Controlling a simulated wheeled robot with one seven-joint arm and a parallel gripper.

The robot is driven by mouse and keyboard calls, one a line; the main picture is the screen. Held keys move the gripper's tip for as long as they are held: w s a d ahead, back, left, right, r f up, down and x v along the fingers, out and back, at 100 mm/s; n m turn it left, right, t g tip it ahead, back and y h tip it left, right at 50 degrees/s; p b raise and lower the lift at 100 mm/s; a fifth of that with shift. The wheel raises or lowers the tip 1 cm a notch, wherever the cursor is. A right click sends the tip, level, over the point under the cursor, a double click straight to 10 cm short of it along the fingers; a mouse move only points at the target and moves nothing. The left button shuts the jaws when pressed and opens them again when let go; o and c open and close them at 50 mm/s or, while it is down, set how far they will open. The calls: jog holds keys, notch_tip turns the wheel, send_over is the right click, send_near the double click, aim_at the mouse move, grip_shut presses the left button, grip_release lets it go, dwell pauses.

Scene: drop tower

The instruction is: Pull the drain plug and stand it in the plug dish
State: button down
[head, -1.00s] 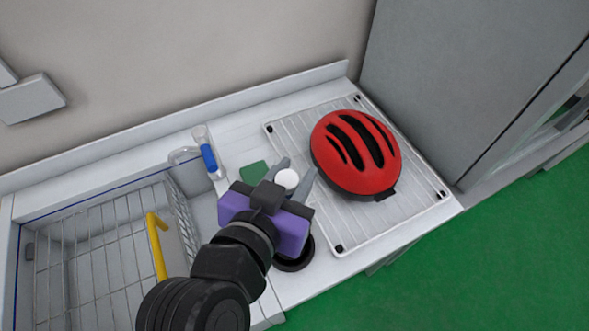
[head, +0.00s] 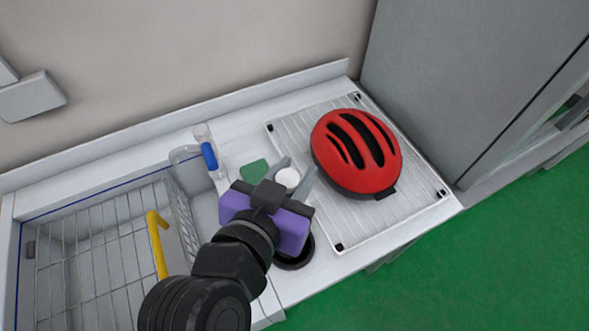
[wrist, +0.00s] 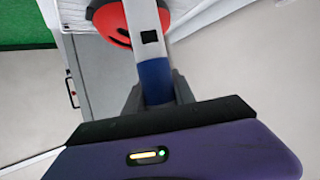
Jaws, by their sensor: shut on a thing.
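My gripper (head: 297,173) is over the white counter, its grey fingers closed on a white-topped piece (head: 287,177), which I take to be the drain plug. In the wrist view the held piece (wrist: 155,80) shows a blue band between the fingers and a pale part with a dark square beyond it. Its far end is out of clear sight. A round black dish-like thing (head: 296,259) lies on the counter, partly hidden by my gripper; it may be the plug dish. I cannot make out the drain.
A red helmet (head: 350,168) lies on a white wire rack (head: 400,222) close to the right of my gripper. A green pad (head: 253,171) and a blue-banded clear tube (head: 209,156) are at the back. A wire basket with a yellow handle (head: 156,243) is at the left.

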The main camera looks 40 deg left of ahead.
jog(key=shift+f+b, duration=0.4)
jog(key=shift+f, duration=0.15)
jog(key=c, duration=1.3)
grip_release()
jog(key=shift+s+d+r+p, duration=0.15)
jog(key=shift+s+r+p, duration=0.2)
jog(key=shift+s, duration=0.2)
jog(key=shift+p+v, duration=2.05)
jog(key=shift+v, duration=2.85)
jog(key=shift+f, duration=0.2)
